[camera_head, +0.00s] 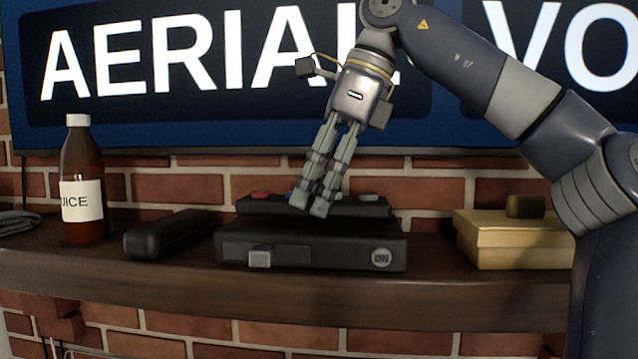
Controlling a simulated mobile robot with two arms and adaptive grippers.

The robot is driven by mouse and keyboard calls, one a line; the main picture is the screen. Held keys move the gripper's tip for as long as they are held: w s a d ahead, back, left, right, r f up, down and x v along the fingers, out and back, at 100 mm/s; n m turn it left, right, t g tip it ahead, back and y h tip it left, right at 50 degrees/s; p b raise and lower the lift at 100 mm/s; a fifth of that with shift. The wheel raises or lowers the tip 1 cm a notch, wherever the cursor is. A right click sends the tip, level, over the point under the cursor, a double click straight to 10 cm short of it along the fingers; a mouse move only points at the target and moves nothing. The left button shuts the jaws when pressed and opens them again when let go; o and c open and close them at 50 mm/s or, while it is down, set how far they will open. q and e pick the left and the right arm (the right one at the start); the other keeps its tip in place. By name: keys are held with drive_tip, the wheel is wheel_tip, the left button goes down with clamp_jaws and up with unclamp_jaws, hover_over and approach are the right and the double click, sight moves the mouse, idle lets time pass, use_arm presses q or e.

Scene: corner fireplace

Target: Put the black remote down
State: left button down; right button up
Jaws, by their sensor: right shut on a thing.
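The black remote (263,206) is a flat dark bar with a red button, at the middle of the head view. My right gripper (311,207) reaches down from above and is shut on it, its fingers covering part of its middle. The remote lies level over the top of a black box (310,255) with a silver button and an "ON" badge. I cannot tell whether it touches the box or hangs just above it. My left gripper is not in view.
The box stands on a dark wooden mantel (300,293). Left of it are a black rounded case (172,234), a juice bottle (82,190) and grey cloth (18,222). To the right is a yellow box (512,243) with a brown block (525,206). A screen (200,130) hangs behind.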

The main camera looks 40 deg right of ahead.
sight(340, 193)
drive_tip(key=shift+f+b, duration=0.3)
drive_tip(key=shift+f, duration=0.25)
drive_tip(key=o, duration=1.3)
drive_tip(key=shift+o, duration=0.2)
drive_tip(key=shift+r, duration=0.1)
drive_tip(key=shift+v, duration=3.75)
drive_tip(key=shift+a, duration=0.1)
